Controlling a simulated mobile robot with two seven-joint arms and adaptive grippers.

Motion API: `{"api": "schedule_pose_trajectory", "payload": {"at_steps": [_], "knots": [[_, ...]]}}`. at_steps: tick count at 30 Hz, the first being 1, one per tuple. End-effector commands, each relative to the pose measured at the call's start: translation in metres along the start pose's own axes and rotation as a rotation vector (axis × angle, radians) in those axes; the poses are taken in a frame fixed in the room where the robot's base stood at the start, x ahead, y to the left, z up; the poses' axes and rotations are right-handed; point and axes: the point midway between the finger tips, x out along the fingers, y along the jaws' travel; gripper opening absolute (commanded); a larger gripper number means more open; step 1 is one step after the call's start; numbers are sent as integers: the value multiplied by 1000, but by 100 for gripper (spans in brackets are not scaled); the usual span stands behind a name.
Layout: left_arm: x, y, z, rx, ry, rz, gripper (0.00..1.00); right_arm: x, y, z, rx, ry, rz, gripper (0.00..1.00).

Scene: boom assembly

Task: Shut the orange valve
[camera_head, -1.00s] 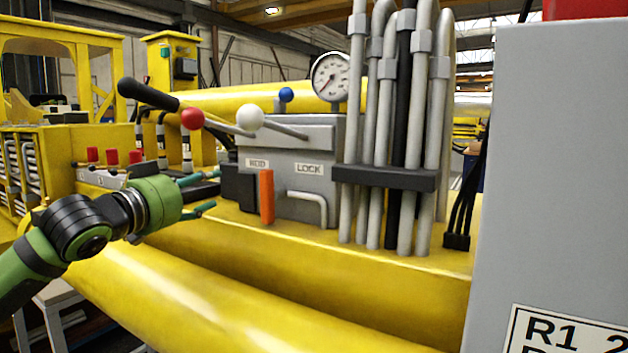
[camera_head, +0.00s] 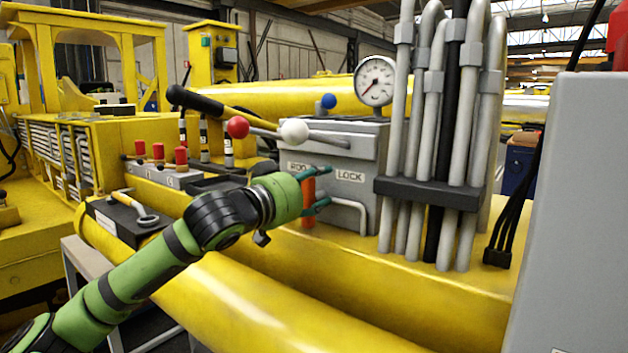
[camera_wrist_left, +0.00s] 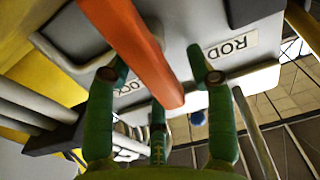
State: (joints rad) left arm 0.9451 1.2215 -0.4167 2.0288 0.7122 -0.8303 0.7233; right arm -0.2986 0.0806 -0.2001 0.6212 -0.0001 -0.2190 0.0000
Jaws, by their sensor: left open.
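The orange valve (camera_head: 308,192) is an upright bar handle on the front of a grey valve box (camera_head: 350,148), between the ROD and LOCK labels. In the left wrist view the orange handle (camera_wrist_left: 140,50) runs between the spread green fingers (camera_wrist_left: 158,85). I cannot tell whether any finger touches it. My gripper hides part of the handle and the box front in the head view. My right gripper is not in view.
Levers with a red knob (camera_head: 238,127) and a white knob (camera_head: 295,131) stand above my left gripper. Grey vertical pipes (camera_head: 436,140) and a gauge (camera_head: 375,80) are to the right. A grey cabinet (camera_head: 580,220) fills the right edge. A yellow boom (camera_head: 270,310) lies below.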

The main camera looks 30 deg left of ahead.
Motion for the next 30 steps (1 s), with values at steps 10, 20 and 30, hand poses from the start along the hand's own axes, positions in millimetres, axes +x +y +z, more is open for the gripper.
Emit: {"api": "schedule_pose_trajectory", "payload": {"at_steps": [10,20,30], "knots": [[0,0,1,0,0,0,0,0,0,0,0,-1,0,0],[0,0,0,16,-1,-1,0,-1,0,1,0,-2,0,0],[0,4,1,187,-4,-2,0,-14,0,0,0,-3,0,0]]}}
